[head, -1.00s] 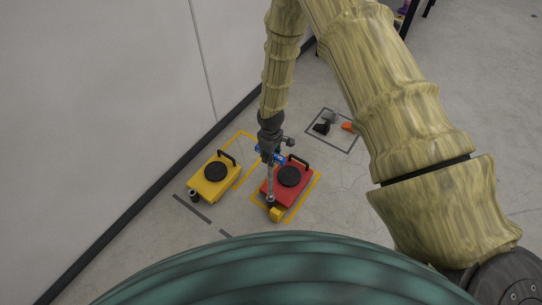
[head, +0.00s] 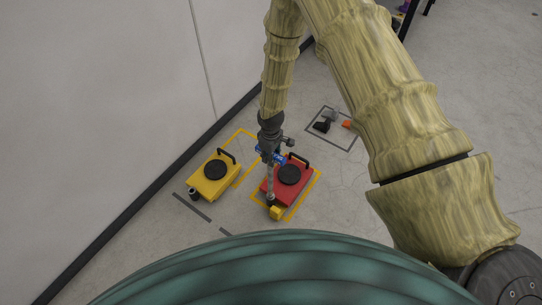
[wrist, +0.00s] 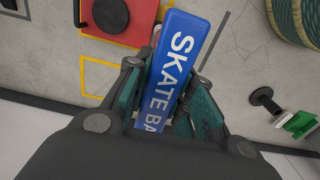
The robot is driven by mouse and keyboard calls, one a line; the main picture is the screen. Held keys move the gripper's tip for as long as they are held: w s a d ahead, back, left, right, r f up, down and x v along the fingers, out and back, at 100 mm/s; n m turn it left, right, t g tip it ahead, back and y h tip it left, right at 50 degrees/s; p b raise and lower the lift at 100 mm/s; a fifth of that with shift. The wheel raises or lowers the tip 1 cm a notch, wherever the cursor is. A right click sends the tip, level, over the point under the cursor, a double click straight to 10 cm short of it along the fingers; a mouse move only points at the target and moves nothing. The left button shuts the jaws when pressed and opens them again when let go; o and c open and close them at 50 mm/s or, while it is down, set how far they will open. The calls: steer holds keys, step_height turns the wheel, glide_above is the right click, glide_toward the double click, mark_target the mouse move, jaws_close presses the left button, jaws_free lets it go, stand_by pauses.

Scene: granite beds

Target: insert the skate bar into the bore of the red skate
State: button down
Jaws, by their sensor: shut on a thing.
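The red skate (head: 270,199) lies on the floor in the head view, with a black round pad and a black handle on top. It also shows at the top left of the wrist view (wrist: 145,14). A yellow block (head: 275,213) is at its near end. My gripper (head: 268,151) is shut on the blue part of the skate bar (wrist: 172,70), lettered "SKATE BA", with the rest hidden. The bar's grey rod (head: 270,183) hangs nearly upright in front of the red skate, its lower end at the yellow block. I cannot tell whether the end is in the bore.
A yellow skate (head: 202,187) stands to the left, near the wall (head: 110,100), with a dark cylinder (head: 194,195) at its near corner. Small black, grey and orange items (head: 322,127) lie in a marked square behind right.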

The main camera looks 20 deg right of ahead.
steer(key=shift+f, duration=0.1)
steer(key=c, duration=1.1)
jaws_free()
steer(key=shift+c, duration=0.2)
steer(key=shift+r+p, duration=1.75)
steer(key=shift+r, duration=0.75)
step_height(320, 180, up, 12)
steer(key=shift+s+f, duration=0.1)
